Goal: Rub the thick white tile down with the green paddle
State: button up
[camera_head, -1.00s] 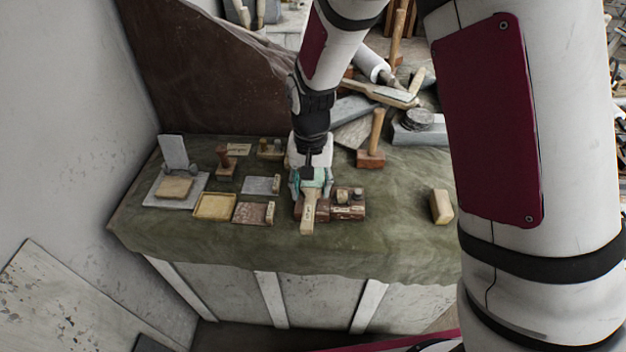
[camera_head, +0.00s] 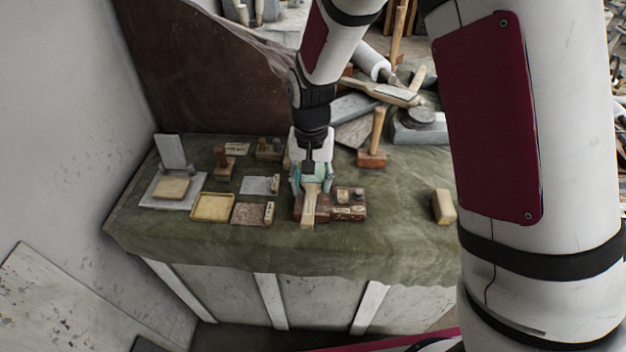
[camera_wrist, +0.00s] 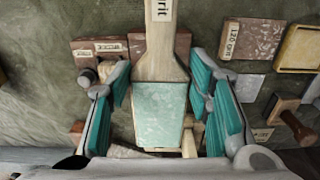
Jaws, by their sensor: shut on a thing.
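The green paddle (camera_wrist: 160,112) has a pale wooden handle with a grit label and a green face. In the head view its handle (camera_head: 310,205) points to the table's front edge. My gripper (camera_head: 311,182) is shut on the paddle's green end; its teal fingers (camera_wrist: 170,108) stand on both sides in the wrist view. The paddle is over or on a brown block (camera_wrist: 155,48); contact is unclear. A pale slab (camera_head: 193,200) with a tan block on it lies at the far left. I cannot tell whether this is the thick white tile.
A yellow tray (camera_head: 213,207), a reddish 120 grit plate (camera_head: 249,214) and a grey plate (camera_head: 258,186) lie left of my gripper. Labelled brown blocks (camera_head: 350,211) stand close on its right. A tan block (camera_head: 443,207) stands farther right, with bare green cloth between.

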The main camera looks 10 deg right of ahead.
jog(key=shift+f, duration=0.4)
jog(key=shift+w, duration=0.1)
